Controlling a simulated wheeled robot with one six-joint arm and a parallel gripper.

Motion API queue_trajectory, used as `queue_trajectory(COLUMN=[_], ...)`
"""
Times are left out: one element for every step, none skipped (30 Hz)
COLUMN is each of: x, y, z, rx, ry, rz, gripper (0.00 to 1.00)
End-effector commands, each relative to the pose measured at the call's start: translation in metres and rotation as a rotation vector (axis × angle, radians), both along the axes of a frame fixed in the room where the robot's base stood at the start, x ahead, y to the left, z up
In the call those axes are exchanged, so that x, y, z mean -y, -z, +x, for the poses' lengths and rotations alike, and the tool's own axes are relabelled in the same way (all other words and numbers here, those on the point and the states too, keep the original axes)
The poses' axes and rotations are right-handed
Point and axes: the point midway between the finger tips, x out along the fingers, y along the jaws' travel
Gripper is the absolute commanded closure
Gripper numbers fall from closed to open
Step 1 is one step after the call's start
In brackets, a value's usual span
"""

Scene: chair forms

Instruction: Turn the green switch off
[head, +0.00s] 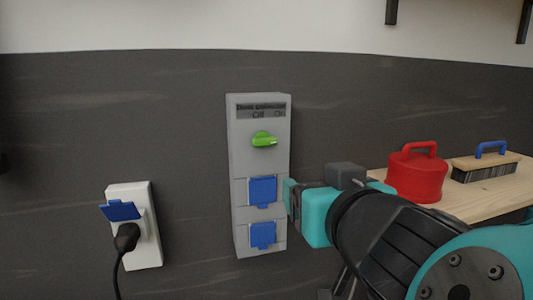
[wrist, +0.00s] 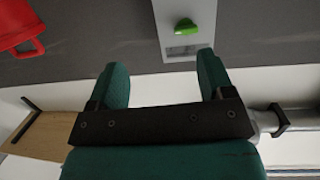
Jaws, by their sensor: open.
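The green switch (head: 264,139) is a rotary knob on the upper part of a grey wall box (head: 240,165), under a label reading "Off" and "On". Its grip lies roughly sideways; I cannot tell which setting it marks. My gripper (head: 291,197) is in front of the box's lower right side, below and right of the switch, near the blue socket covers. In the wrist view the switch (wrist: 187,26) shows beyond the fingertips, nearer the right finger and apart from both. My gripper (wrist: 162,60) is open and empty between its teal fingers.
A white socket (head: 150,200) with a blue flap and a black plug (head: 127,237) is on the wall at left. A wooden shelf (head: 475,205) at right holds a red lidded object (head: 415,178) and a blue-handled brush (head: 485,167). The wall around the switch is clear.

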Motion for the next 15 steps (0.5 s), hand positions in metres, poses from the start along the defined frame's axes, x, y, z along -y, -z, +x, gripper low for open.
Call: queue_trajectory(x=[-0.011,-0.015,-0.019,-0.022,-0.023,-0.025,-0.025,-0.026,-0.026,-0.027,-0.027,-0.028,-0.029,-0.03,-0.03], y=[-0.006,-0.012,-0.018,-0.021,-0.024,-0.027,-0.029,-0.031,-0.032,-0.033,-0.034,-0.035,-0.035,-0.035,-0.035], z=[-0.006,-0.009,-0.012,-0.013,-0.014,-0.014,-0.013,-0.012,-0.01,-0.007,-0.005,-0.001,0.002,0.005,0.009], rx=[0.059,0.089,0.12,0.135,0.149,0.159,0.164,0.167,0.168,0.168,0.167,0.167,0.167,0.166,0.164], ry=[-0.035,-0.049,-0.064,-0.072,-0.078,-0.082,-0.082,-0.081,-0.081,-0.08,-0.078,-0.078,-0.077,-0.078,-0.078], rz=[0.012,0.021,0.029,0.033,0.036,0.039,0.04,0.038,0.037,0.037,0.035,0.035,0.033,0.031,0.031], gripper=[0.26,0.26,0.26,0.26,0.26,0.26,0.26,0.26,0.26,0.26,0.26,0.26,0.26,0.26,0.26])
